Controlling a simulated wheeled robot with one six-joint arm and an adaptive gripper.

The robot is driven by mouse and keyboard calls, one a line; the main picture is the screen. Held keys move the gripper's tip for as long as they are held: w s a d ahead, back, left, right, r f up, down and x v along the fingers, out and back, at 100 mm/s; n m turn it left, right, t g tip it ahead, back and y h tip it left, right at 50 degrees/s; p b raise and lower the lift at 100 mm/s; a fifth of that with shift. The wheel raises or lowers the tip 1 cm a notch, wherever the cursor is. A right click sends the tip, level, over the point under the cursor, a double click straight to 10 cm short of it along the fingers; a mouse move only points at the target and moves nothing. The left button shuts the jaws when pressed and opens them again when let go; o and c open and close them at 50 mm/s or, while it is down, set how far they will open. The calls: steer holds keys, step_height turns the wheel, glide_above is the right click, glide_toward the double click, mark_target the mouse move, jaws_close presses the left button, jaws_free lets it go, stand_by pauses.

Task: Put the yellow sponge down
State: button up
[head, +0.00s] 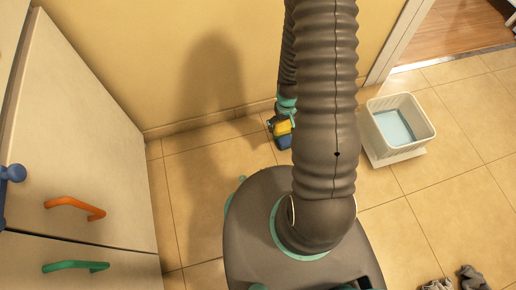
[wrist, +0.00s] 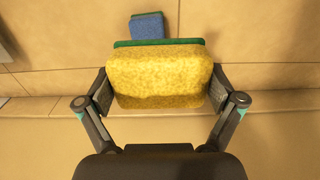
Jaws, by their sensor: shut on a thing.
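The yellow sponge (wrist: 160,77) has a green scouring side and sits between the two fingers of my gripper (wrist: 160,98) in the wrist view. The fingers are shut on its left and right sides. In the head view, the yellow sponge (head: 282,128) shows small, beside my arm, which hides part of it and most of my gripper (head: 287,118). A blue sponge (wrist: 148,27) with a green edge lies on the tiled floor beyond the yellow one. In the head view, the blue sponge (head: 284,142) shows just below the yellow one.
A white bin (head: 427,130) with something light blue inside stands on the floor at right. A cabinet with an orange handle (head: 75,207) and a green handle (head: 76,266) is at left. Grey cloth-like items (head: 472,278) lie at bottom right. Tiled floor is bare left of my base.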

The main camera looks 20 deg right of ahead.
mark_target(288, 134)
steer(key=s+f, duration=0.2)
steer(key=f, duration=0.1)
steer(key=shift+s+d+b, duration=0.3)
steer(key=shift+d+b, duration=0.05)
steer(key=shift+d, duration=0.05)
steer(key=shift+s+a+f, duration=0.1)
steer(key=shift+s+f, duration=0.05)
steer(key=shift+f, duration=0.05)
steer(key=w+a+f, duration=0.2)
steer(key=a, duration=0.1)
steer(key=w+a+f+b, duration=0.1)
steer(key=a+f, duration=0.1)
steer(key=a, duration=0.1)
steer(key=w+a+f, duration=0.2)
steer(key=a, duration=0.1)
steer(key=shift+w+a+f+b, duration=0.3)
steer(key=shift+a+f+b, duration=0.05)
steer(key=shift+f+b, duration=0.5)
steer(key=shift+f, duration=1.55)
steer(key=shift+f, duration=0.1)
steer(key=o, duration=0.7)
